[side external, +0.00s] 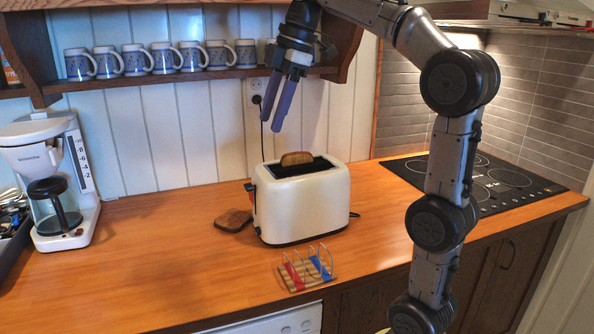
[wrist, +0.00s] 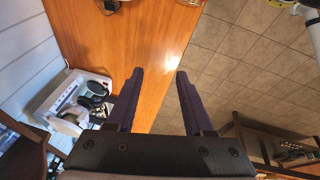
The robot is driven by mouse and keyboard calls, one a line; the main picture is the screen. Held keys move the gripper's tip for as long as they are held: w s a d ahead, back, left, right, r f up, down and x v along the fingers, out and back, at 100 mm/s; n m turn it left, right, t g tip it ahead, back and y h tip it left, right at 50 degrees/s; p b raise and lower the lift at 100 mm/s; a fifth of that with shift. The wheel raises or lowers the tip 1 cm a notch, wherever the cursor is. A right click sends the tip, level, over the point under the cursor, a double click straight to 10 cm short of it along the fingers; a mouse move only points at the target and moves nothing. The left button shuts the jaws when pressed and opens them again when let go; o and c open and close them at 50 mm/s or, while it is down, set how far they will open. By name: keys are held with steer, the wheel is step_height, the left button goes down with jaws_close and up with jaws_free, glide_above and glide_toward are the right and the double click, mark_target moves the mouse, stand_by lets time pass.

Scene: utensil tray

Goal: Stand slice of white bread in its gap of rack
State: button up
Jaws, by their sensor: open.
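A bread slice (side external: 296,159) with a brown crust stands in a slot of the white toaster (side external: 300,205), its top edge showing and the rest hidden. A darker brown slice (side external: 233,220) lies flat on the counter to the left of the toaster. I cannot tell from colour which slice is the white bread. The toast rack (side external: 292,284) stands in front of the toaster, with wire loops on a wooden base and red and blue marks; no slice shows in it. My gripper (side external: 271,122) is open and empty, above and behind the toaster; its fingers also show in the wrist view (wrist: 160,73).
A coffee maker (side external: 62,180) stands at the left, also in the wrist view (wrist: 78,98). A shelf (side external: 200,78) with several mugs hangs on the wall near my gripper. A black cooktop (side external: 490,183) is at the right. The counter's left middle (side external: 150,260) is clear.

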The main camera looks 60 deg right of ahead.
steer(key=w+d, duration=0.4)
steer(key=d, duration=0.4)
steer(key=m, duration=0.3)
glide_toward(295, 158)
steer(key=shift+w+d+g+y, duration=0.3)
steer(key=shift+w+d+y, duration=0.1)
steer(key=shift+d, duration=0.35)
steer(key=shift+s+f, duration=0.15)
steer(key=shift+f, duration=0.05)
steer(key=shift+x, duration=3.5)
steer(key=shift+c, duration=0.4)
jaws_close()
